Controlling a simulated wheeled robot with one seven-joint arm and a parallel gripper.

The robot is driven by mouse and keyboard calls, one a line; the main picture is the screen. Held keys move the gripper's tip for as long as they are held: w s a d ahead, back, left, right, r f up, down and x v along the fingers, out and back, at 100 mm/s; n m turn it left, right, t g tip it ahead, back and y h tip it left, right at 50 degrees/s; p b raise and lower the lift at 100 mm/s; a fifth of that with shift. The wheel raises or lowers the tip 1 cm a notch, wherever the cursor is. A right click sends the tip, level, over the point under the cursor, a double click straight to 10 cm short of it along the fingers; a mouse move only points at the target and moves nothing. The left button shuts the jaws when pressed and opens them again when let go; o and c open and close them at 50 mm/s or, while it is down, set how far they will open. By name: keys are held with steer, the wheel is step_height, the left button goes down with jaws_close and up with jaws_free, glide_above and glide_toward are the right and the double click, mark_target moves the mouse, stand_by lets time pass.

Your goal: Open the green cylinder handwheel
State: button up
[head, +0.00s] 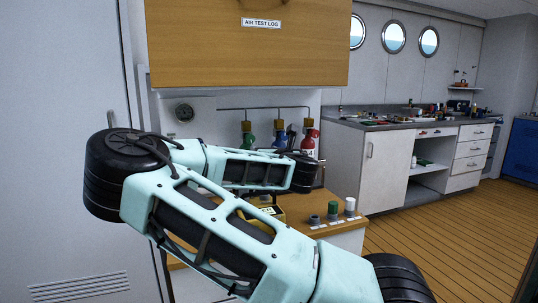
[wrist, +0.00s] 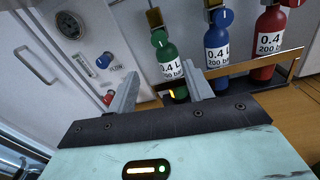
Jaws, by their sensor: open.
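The green cylinder (wrist: 167,54) stands upright in the wrist view, with a white label reading 0.4 L, 200 bar. Its green round handwheel (wrist: 158,38) sits at the top, by a brass valve block (wrist: 153,17). In the head view the top of the green cylinder (head: 248,139) shows above my arm, which hides its lower part. My gripper (wrist: 159,80) is open and empty. Its two fingers point toward the green cylinder, one on each side of it in the picture, with the handwheel above the fingertips. Contact with the cylinder cannot be told. My fingers are hidden in the head view.
A blue cylinder (wrist: 216,45) and a red cylinder (wrist: 270,45) stand to the right behind a low rail. A panel with a gauge (wrist: 68,24), a blue knob (wrist: 103,60) and a red knob (wrist: 108,98) is at left. A wooden cabinet (head: 250,55) hangs above.

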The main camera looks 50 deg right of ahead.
steer(key=shift+v, duration=1.25)
